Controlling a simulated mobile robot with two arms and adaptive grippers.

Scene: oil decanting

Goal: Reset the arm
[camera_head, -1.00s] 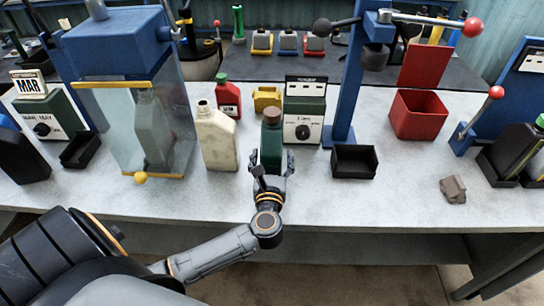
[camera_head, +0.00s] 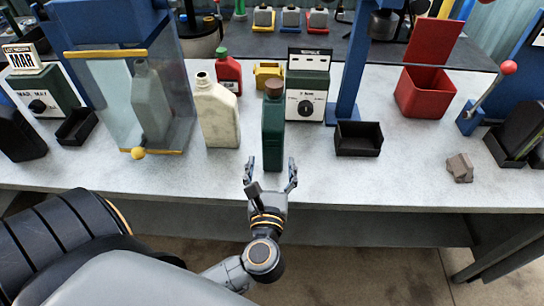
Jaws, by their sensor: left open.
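My left gripper (camera_head: 270,174) is at the front edge of the table, its two fingers spread apart with nothing between them. A dark green bottle with a brown cap (camera_head: 273,134) stands upright on the table just beyond the fingertips. My left arm reaches in from the lower left. My right gripper is not in view.
A cream bottle (camera_head: 217,112) stands left of the green one, with a red bottle (camera_head: 228,74) behind. A clear-fronted blue cabinet (camera_head: 110,22) holds a grey bottle. A black tray (camera_head: 358,139), red bin (camera_head: 424,94) and crumpled brown-grey lump (camera_head: 460,167) are to the right.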

